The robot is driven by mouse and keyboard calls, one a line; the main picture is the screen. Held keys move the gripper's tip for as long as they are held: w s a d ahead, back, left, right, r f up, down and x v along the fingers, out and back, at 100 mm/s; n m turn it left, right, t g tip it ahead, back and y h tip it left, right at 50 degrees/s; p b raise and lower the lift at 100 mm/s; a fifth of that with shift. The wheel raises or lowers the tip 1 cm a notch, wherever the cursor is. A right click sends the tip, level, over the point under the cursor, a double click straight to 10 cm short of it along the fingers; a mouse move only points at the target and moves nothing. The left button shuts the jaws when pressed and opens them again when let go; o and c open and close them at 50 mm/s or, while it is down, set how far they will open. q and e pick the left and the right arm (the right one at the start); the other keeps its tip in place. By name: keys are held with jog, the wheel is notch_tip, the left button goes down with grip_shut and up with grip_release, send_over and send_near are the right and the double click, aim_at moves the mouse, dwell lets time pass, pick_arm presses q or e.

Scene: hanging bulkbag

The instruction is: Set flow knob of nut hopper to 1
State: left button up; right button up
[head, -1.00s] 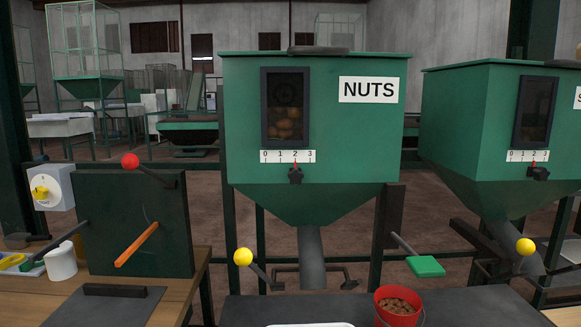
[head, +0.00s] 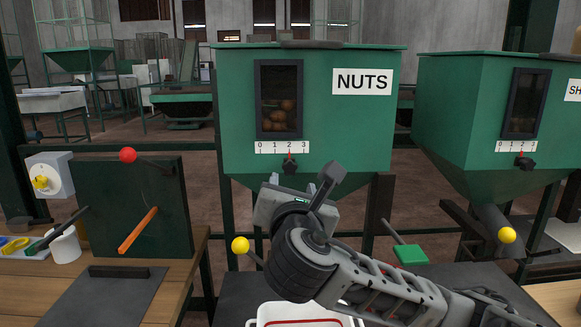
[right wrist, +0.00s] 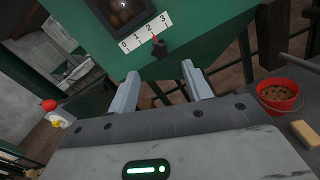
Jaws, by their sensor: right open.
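The nut hopper (head: 350,125) is a green bin labelled NUTS, with a dark-framed window. Below the window is a white scale (head: 282,147) numbered 0 to 3. Its black flow knob (head: 290,165) has a red pointer at 2. The knob also shows in the right wrist view (right wrist: 160,49), just beyond the fingers. My right gripper (head: 304,178) is in front of the hopper's lower part, below the knob and apart from it. Its two fingers (right wrist: 160,70) are spread and empty, one on each side below the knob. My left gripper is not in view.
A second green hopper (head: 465,130) with its own knob stands at the right. A yellow-ball lever (head: 240,245) lies left of my right arm. A red bucket of nuts (right wrist: 280,97) is right of the fingers. A dark panel with an orange lever (head: 138,230) stands left.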

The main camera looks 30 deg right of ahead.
aim_at(290, 168)
jog(key=p+x, duration=0.1)
jog(key=x, duration=0.8)
jog(key=shift+w+d, duration=0.1)
jog(key=shift+w, duration=0.25)
